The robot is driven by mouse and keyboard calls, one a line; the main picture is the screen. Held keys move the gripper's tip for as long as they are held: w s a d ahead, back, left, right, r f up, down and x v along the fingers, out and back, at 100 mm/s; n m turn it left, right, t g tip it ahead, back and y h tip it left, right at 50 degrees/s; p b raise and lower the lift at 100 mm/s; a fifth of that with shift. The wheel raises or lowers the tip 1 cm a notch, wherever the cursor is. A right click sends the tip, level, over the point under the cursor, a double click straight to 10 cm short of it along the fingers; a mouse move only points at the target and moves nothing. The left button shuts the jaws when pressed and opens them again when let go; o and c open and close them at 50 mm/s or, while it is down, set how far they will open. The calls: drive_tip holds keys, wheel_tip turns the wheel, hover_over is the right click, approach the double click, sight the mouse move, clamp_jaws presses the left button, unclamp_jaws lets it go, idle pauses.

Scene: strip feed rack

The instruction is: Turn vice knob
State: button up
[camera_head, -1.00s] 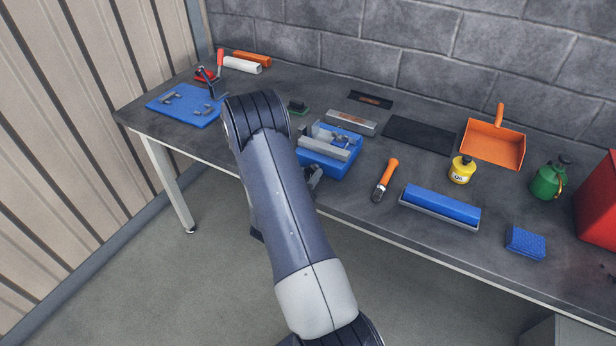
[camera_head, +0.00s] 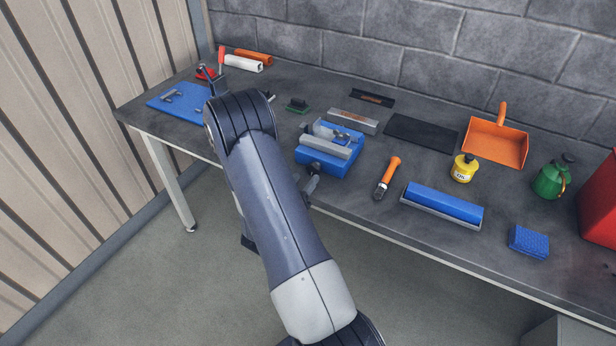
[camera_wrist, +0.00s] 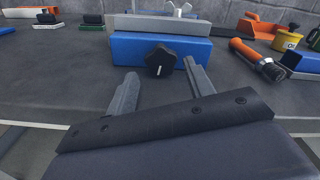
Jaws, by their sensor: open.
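The blue vice (camera_head: 328,158) with grey jaws sits near the front edge of the bench; its front also shows in the wrist view (camera_wrist: 132,47). A black vice knob (camera_wrist: 160,60) with a white mark sticks out of its front face. My gripper (camera_wrist: 160,78) is open and empty, its two fingers pointing at the vice. The knob appears between the fingertips in the wrist view, a little beyond them; I cannot tell the exact distance. In the head view my arm hides part of the gripper, and the knob is hard to make out there.
An orange-handled tool (camera_head: 387,178) lies right of the vice, with a blue roller-shaped item (camera_head: 443,204) beyond it. A yellow oil can (camera_head: 463,168) and an orange dustpan (camera_head: 497,142) stand further right. A blue plate (camera_head: 172,103) lies far left. Floor in front of the bench is clear.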

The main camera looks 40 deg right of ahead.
sight(312, 171)
drive_tip(key=b+v, duration=0.1)
drive_tip(key=v, duration=0.6)
drive_tip(key=p+x, duration=0.2)
drive_tip(key=x, duration=0.8)
drive_tip(key=shift+w+d, duration=0.1)
drive_tip(key=shift+d, duration=0.25)
drive_tip(key=shift+a, duration=0.1)
